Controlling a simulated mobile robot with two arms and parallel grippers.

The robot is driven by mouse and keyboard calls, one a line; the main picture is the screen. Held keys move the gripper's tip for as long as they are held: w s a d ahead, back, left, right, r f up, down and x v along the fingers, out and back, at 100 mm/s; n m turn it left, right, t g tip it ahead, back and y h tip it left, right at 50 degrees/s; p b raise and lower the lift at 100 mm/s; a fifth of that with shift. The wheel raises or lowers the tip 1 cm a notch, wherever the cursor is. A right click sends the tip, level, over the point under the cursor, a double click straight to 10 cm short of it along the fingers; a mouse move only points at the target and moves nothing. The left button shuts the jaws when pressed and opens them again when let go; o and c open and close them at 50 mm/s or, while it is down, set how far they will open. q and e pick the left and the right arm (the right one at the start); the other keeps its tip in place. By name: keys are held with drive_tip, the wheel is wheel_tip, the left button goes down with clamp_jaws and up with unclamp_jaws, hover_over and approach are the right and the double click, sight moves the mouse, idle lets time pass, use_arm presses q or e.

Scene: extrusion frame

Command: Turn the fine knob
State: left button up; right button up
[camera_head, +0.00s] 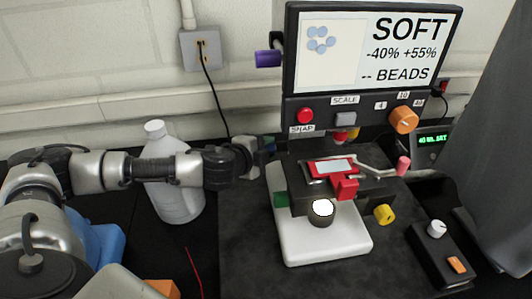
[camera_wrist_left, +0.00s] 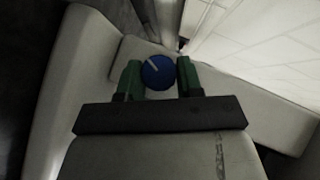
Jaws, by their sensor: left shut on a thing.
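A round blue knob (camera_wrist_left: 158,72) with a white line on its face is in the left wrist view. The line points to the upper left. My left gripper (camera_wrist_left: 158,78) has its two green fingers on either side of the knob and is shut on it. In the head view my left gripper (camera_head: 266,147) reaches in from the left to the back left side of the microscope (camera_head: 320,248); the knob is hard to make out there. My right gripper is not in view.
The microscope also carries a green knob (camera_head: 279,200), a yellow knob (camera_head: 384,214) and a red slide holder (camera_head: 345,187). A control box (camera_head: 440,253) stands at the right.

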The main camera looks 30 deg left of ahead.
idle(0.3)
use_arm(q)
drive_tip(key=o, duration=0.9)
